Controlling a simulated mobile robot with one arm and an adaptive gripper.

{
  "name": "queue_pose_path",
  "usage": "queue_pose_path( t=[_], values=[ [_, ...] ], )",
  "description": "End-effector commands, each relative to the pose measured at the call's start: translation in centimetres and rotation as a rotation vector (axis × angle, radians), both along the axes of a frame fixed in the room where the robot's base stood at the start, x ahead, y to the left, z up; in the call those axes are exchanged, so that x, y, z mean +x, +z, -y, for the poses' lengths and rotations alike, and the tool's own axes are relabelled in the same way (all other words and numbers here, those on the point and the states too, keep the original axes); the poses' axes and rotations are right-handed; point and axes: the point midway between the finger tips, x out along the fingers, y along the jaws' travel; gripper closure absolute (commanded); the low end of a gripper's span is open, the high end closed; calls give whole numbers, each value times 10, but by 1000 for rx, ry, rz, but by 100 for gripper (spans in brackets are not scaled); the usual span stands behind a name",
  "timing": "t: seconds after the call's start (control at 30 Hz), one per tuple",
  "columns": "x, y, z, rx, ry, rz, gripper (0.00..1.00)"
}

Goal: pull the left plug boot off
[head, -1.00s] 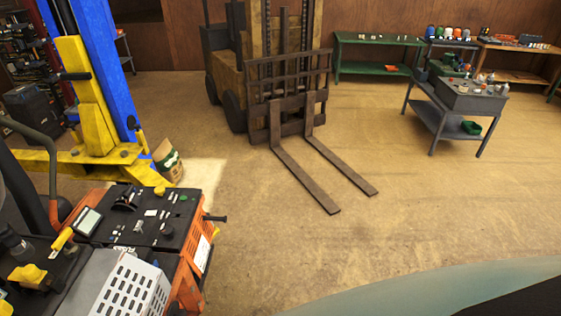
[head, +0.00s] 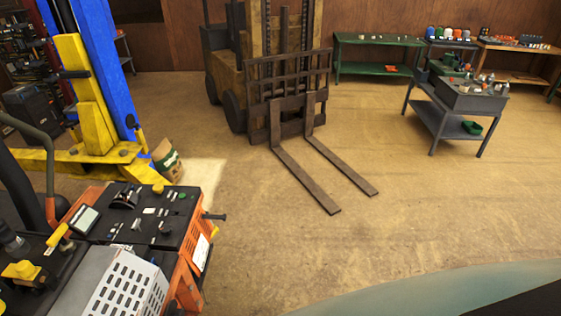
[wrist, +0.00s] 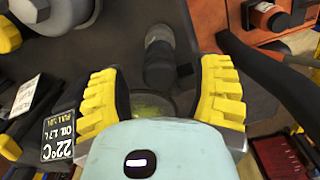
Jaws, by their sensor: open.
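In the wrist view my gripper (wrist: 160,95) is open, with its two yellow ribbed fingers spread wide. A dark upright cylinder (wrist: 158,62), which looks like a plug boot, stands beyond and between the fingertips, with clear space on both sides. I cannot tell whether it is the left boot. Its lower end is close to a greenish round patch, partly hidden by my gripper's pale body. In the head view a dark cylinder (head: 12,240) shows on the machine at the left edge. My gripper is not clearly visible there.
The orange and black machine (head: 190,225) fills the lower left, with a white slotted box (head: 125,290). In the wrist view a black hose (wrist: 275,80) runs at right and a temperature and oil label (wrist: 60,135) lies at left.

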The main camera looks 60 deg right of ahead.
Motion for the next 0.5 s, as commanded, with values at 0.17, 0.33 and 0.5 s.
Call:
queue_pose_path(
  t=[0.17, 0.33, 0.5],
  values=[
    [1, -9, 0, 2, -1, 2, 35],
    [1, -12, 0, 2, -2, 3, 35],
    [1, -13, 1, 3, -2, 3, 35]
  ],
)
